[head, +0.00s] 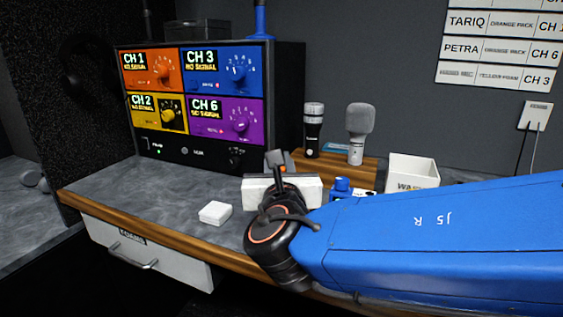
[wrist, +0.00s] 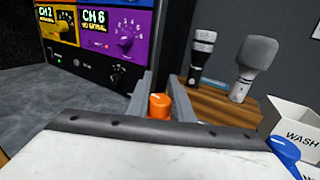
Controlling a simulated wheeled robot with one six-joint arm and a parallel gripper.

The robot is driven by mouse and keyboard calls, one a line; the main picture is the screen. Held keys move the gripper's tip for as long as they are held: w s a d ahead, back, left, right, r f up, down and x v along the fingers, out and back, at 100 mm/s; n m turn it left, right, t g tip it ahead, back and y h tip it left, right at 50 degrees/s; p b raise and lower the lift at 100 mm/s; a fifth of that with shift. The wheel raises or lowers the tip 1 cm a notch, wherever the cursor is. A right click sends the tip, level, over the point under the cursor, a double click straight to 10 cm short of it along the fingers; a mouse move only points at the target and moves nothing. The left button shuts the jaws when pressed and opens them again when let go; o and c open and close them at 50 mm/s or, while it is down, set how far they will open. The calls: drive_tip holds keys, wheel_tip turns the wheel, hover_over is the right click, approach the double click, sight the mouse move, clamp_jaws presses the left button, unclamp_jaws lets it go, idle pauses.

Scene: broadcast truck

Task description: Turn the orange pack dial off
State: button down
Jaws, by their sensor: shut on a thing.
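The orange dial (wrist: 159,106) stands between the two grey fingers of my gripper (wrist: 163,97) in the wrist view, and the gripper is shut on it. A pale mark shows on the dial's top; its exact setting is too small to read. In the head view, a bit of orange (head: 289,157) shows beside the fingers of my gripper (head: 281,162), above its white body. The orange pack's body is hidden behind my gripper in both views.
A blue dial (head: 342,185) stands just right of my gripper. Behind are two microphones (head: 314,130) (head: 360,132) on a wooden block, and a white WASH box (head: 412,172). A four-channel receiver (head: 196,150) stands left; a small white box (head: 215,212) lies near the desk edge.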

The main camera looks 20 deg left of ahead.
drive_tip(key=shift+a+n+g+y, duration=0.2)
drive_tip(key=shift+n+g+y, duration=0.4)
drive_tip(key=shift+y, duration=0.4)
drive_tip(key=shift+s, duration=0.1)
drive_tip(key=c, duration=1.6)
unclamp_jaws()
drive_tip(key=shift+o, duration=0.2)
drive_tip(key=shift+s, duration=0.1)
drive_tip(key=v, duration=1.7)
drive_tip(key=shift+d+f, duration=0.15)
drive_tip(key=shift+f, duration=0.05)
